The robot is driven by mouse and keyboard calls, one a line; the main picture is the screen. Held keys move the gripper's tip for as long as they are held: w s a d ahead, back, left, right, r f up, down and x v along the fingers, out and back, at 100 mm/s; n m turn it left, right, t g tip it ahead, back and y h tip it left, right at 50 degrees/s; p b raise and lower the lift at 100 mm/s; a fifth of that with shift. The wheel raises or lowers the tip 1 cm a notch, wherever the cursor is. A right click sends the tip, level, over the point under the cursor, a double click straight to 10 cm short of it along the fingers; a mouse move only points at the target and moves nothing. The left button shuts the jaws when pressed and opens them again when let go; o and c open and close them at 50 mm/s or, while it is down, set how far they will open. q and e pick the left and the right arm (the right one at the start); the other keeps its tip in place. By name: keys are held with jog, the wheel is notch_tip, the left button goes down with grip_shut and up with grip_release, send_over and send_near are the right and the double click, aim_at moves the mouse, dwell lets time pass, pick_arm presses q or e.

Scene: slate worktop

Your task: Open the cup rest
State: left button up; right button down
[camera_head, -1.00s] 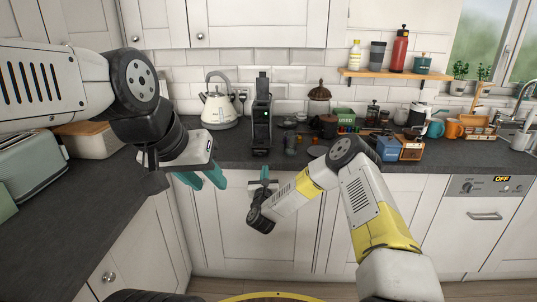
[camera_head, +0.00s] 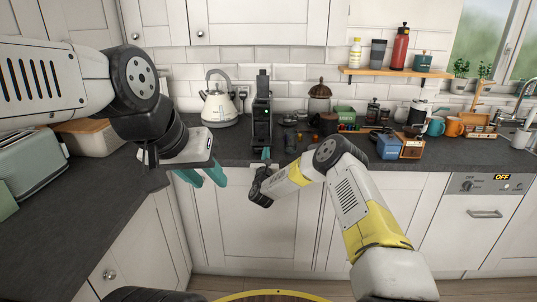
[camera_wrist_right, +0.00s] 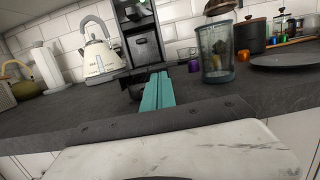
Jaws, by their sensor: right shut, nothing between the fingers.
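The black coffee machine (camera_head: 262,118) stands against the tiled wall at the back of the worktop, with a small green light on its front. In the right wrist view, the machine (camera_wrist_right: 143,48) is straight ahead. A dark part low on its front, which looks like the cup rest (camera_wrist_right: 138,88), is partly hidden by my fingers. My right gripper (camera_head: 266,153) has its teal fingers (camera_wrist_right: 159,88) together and empty, just in front of the machine's base. I cannot tell whether they touch it. My left gripper (camera_head: 207,181) hangs open and empty left of the machine, in front of the worktop edge.
A white kettle (camera_head: 219,106) stands left of the machine. A clear glass container (camera_wrist_right: 215,55) is close on the right, with coloured capsules and a dark plate (camera_wrist_right: 285,62) beyond. A toaster (camera_head: 30,160) sits at far left. The worktop's front strip is mostly clear.

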aim_at(267, 143)
dwell(0.3)
jog(key=shift+s+r+g, duration=0.1)
jog(key=shift+r+g, duration=0.6)
jog(key=shift+r, duration=0.05)
jog(key=r+g, duration=0.2)
jog(key=w+r+g, duration=0.1)
jog(key=r+g, duration=0.1)
jog(key=r, duration=0.1)
jog(key=shift+g, duration=0.3)
jog(key=w+r, duration=0.2)
jog(key=shift+r, duration=0.4)
jog(key=shift+w+r, duration=0.75)
jog(key=shift+w, duration=0.05)
jog(key=shift+w+r, duration=0.3)
jog(key=shift+w, duration=0.2)
jog(key=shift+w+r, duration=0.25)
jog(key=shift+w, duration=0.25)
jog(key=shift+r, duration=0.1)
